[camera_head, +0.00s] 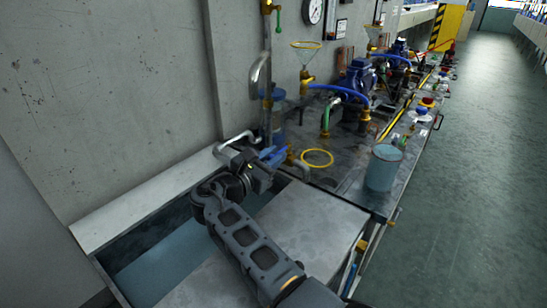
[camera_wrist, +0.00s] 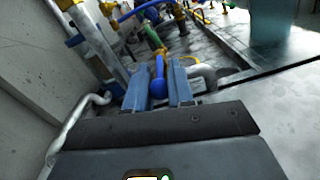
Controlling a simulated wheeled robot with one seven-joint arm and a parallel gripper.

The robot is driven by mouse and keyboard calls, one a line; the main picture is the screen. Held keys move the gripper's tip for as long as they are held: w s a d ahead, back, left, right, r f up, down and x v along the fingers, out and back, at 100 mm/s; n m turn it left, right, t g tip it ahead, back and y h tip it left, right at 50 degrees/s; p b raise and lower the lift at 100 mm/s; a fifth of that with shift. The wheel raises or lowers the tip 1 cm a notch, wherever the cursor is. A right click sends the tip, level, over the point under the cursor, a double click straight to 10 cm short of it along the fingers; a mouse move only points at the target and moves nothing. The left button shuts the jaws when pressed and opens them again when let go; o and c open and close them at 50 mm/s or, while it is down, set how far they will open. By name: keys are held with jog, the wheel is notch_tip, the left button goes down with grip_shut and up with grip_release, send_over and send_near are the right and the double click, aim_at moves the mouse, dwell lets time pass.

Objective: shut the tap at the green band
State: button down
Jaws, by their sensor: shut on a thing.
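My gripper (camera_head: 268,161) is over the left part of the bench, near the wall. In the wrist view, its two fingers (camera_wrist: 158,88) stand either side of a blue tap lever (camera_wrist: 158,72) and are shut on it. In the head view, the fingers and wrist largely cover the lever, and brass fittings show just beyond them. A green pipe section (camera_head: 326,114) stands farther along the bench; a green piece (camera_wrist: 153,38) shows beyond the lever in the wrist view. I cannot tell whether a green band is on the held tap.
A bent grey pipe (camera_head: 232,143) runs close beside my gripper at the wall. A yellow ring (camera_head: 317,158) lies on the bench to the right. A blue-tinted beaker (camera_head: 383,168) stands near the front edge. Pumps and hoses (camera_head: 357,80) fill the bench farther back.

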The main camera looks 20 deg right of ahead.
jog(key=c, duration=1.2)
grip_release()
jog(key=shift+a, duration=0.1)
jog(key=v, duration=0.7)
jog(key=shift+s+a, duration=0.2)
jog(key=shift+a, duration=0.05)
